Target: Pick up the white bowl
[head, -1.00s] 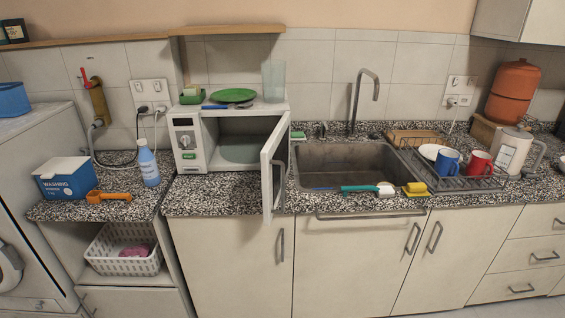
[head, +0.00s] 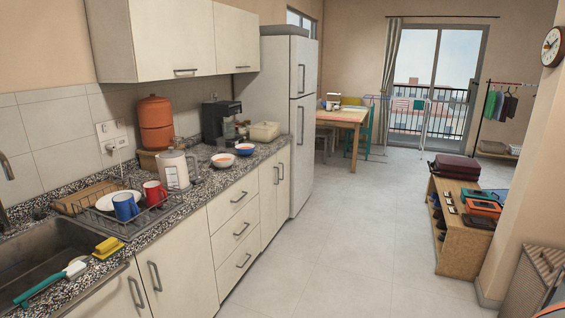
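Two small bowls stand on the speckled counter beyond the kettle. The nearer bowl (head: 222,161) looks whitish outside with something orange inside. The farther bowl (head: 245,151) looks pale or bluish outside, also with orange-red inside. Both are small in the picture, so I cannot tell which one is the white bowl. Neither of my grippers is in view.
Along the counter are a sink (head: 50,262), a dish rack (head: 150,205) with blue and red mugs, a kettle (head: 175,168) and a coffee machine (head: 220,121). A low wooden shelf (head: 453,240) stands right; the floor (head: 350,230) between is clear.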

